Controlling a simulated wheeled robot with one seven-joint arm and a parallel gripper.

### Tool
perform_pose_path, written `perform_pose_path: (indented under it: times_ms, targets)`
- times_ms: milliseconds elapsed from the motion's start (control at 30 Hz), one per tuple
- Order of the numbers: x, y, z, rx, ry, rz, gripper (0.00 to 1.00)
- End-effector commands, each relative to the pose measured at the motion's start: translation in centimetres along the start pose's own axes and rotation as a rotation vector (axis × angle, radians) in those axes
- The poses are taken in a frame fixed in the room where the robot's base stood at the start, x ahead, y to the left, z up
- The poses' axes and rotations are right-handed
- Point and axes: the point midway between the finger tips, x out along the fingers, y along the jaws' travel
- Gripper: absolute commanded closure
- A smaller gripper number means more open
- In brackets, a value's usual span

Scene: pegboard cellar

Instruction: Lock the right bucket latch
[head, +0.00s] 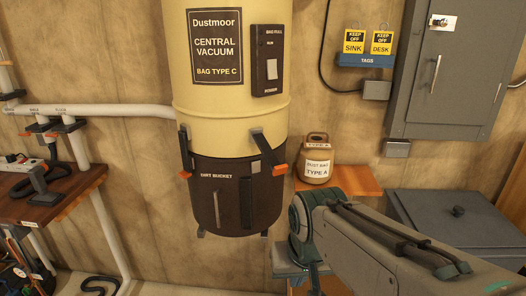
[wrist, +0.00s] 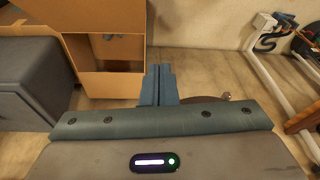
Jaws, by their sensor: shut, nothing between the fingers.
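The yellow central vacuum (head: 225,110) hangs on the wall with a dark brown dirt bucket (head: 237,200) at its lower end. The right bucket latch (head: 266,150) is a dark lever with an orange tip; it slants down and out to the right, its tip standing off the bucket. The left bucket latch (head: 185,155), also orange-tipped, hangs steeper at the bucket's left side. My arm reaches in from the lower right of the head view, its wrist right of and below the bucket. My gripper (wrist: 158,85) is shut and empty in the wrist view, where neither latch can be made out.
A brown dust bag jar (head: 317,160) stands on a wooden shelf (head: 345,180) right of the bucket. A grey cabinet (head: 440,70) hangs at the upper right, above a grey chest (head: 450,215). A wooden workbench (head: 60,195) is at the left. The wrist view shows an open brown box (wrist: 105,82).

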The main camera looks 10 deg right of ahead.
Motion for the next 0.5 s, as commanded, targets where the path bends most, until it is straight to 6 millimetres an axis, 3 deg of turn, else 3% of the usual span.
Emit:
perform_pose_path:
  times_ms: [200,500]
  targets:
    - [-7.3,-0.3,-6.5,0.322,0.021,-0.028,1.0]
    - [-17.6,-0.1,-14.3,0.807,0.032,-0.083,1.0]
